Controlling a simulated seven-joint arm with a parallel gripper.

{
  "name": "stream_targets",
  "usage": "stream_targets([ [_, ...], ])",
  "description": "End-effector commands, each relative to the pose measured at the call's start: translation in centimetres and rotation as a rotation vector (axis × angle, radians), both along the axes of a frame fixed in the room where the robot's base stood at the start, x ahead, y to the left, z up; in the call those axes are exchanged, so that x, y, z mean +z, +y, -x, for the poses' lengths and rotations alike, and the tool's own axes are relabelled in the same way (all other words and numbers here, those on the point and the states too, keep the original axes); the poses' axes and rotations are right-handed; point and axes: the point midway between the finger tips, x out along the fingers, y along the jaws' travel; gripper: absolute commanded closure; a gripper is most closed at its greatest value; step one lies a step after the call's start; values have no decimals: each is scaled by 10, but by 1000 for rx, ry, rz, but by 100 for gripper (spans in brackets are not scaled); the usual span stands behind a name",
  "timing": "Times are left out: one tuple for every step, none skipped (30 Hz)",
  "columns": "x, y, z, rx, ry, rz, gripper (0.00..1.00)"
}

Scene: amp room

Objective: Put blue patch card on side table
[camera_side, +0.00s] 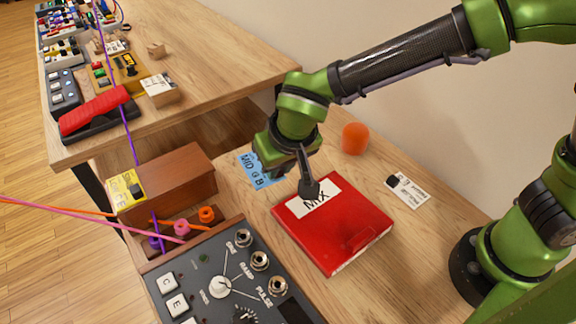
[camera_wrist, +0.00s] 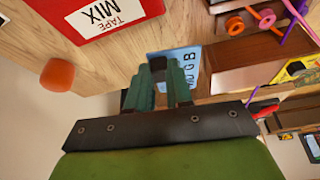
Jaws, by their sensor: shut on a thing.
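The blue patch card (camera_side: 258,170) with dark lettering lies at or just above the wooden work surface, between a brown wooden box and a red tape box; whether it touches the surface I cannot tell. My gripper (camera_side: 272,155) is over its right part and hides some of it. In the wrist view, the fingers of my gripper (camera_wrist: 160,75) are closed on a small dark piece at the edge of the blue card (camera_wrist: 186,62). A separate wooden table (camera_side: 205,50) stands at the upper left, holding pedals; I cannot tell whether it is the side table.
The red tape box (camera_side: 345,235) is close to the right of the card. An orange ball-like object (camera_side: 355,138) and a white card (camera_side: 408,190) lie farther right. The brown box (camera_side: 175,185), a synth panel (camera_side: 225,275) and strung cables crowd the left. A red pedal (camera_side: 95,110) sits at the table's near edge.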

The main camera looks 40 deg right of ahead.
Motion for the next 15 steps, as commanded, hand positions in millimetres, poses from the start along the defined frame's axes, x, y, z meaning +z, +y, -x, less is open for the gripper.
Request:
stream_targets([
  [-9,-23,8,-67,3,2,100],
  [-15,-36,13,-111,5,4,100],
  [-22,-53,20,-172,5,3,100],
  [-28,-65,25,-218,5,4,100],
  [-33,-76,30,-262,4,3,100],
  [-39,-89,37,-319,4,4,100],
  [-43,-98,42,-358,3,5,100],
  [-47,-106,47,-396,3,3,100],
  [-52,-115,53,-442,3,4,100],
  [-55,-121,57,-475,3,3,100],
  [-58,-126,60,-503,2,4,100],
  [-61,-131,63,-539,2,3,100],
  [-62,-134,66,-562,1,2,100],
  [-64,-136,67,-581,1,3,100],
  [-65,-138,67,-606,0,2,100],
])
